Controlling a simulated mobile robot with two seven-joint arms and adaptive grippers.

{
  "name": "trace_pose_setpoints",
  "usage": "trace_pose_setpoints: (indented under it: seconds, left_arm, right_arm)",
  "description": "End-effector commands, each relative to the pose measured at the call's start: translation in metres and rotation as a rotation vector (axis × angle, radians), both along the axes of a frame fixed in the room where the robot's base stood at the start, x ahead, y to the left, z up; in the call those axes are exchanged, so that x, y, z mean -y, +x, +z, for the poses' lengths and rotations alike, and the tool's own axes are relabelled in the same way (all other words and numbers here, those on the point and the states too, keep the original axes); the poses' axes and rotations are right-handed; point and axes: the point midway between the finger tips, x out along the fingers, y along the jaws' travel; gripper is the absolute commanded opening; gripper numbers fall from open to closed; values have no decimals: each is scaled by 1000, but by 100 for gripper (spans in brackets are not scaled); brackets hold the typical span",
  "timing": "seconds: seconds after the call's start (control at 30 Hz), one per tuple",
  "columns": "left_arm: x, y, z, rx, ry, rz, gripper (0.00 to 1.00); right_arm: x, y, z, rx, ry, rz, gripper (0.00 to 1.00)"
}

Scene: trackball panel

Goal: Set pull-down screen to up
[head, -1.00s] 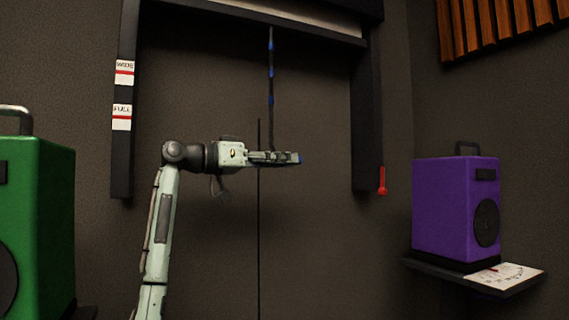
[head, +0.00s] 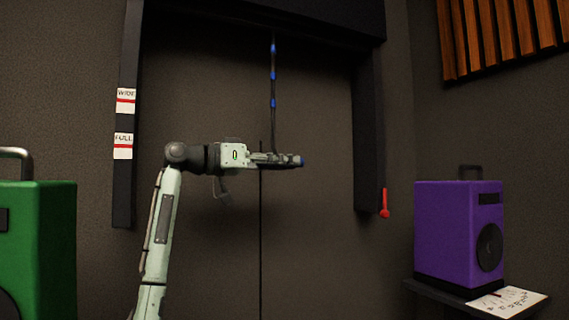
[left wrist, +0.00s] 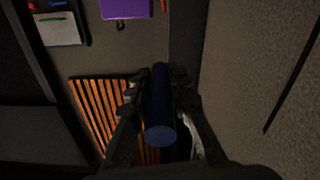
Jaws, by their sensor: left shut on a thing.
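The pull-down screen's dark housing (head: 265,22) and frame stand at the top middle of the head view. No white screen cloth shows below the housing. A dark pull rod or cord with blue bands (head: 273,90) hangs from the housing to my left gripper (head: 280,158). The left gripper is shut on the blue handle (head: 301,161) at its lower end. In the left wrist view the dark blue cylinder (left wrist: 160,110) sits between the two fingers. My right gripper is out of view.
Labels WIDE (head: 125,100) and FULL (head: 123,146) are on the left upright. A red item (head: 385,203) hangs by the right upright. A green speaker (head: 40,240) is at left, a purple speaker (head: 458,230) on a shelf at right. Wooden slats (head: 500,38) are at upper right.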

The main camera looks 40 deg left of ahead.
Motion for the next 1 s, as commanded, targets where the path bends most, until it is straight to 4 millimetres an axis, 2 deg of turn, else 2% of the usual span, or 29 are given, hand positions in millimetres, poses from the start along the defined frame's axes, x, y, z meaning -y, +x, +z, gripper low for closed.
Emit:
trace_pose_setpoints:
  seconds: [0.03, 0.27, 0.3, 0.47, 0.77, 0.87, 1.0]
  left_arm:
    - [-2, -1, 6, 15, -4, 6, 0]
    - [-2, -2, 7, 17, -5, 8, 0]
    - [-2, -2, 7, 17, -5, 8, 21]
    - [-2, -2, 7, 16, -3, 6, 39]
    - [-1, -1, 5, 10, -2, 4, 39]
    - [-2, -1, 11, 11, -3, 4, 39]
    - [-2, -3, 32, 18, -3, 7, 39]
  right_arm:
    - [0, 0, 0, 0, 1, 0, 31]
    - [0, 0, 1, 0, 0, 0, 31]
    - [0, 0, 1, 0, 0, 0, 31]
    - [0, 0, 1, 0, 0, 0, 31]
    - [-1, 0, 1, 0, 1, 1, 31]
    - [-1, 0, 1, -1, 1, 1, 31]
    - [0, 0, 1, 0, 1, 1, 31]
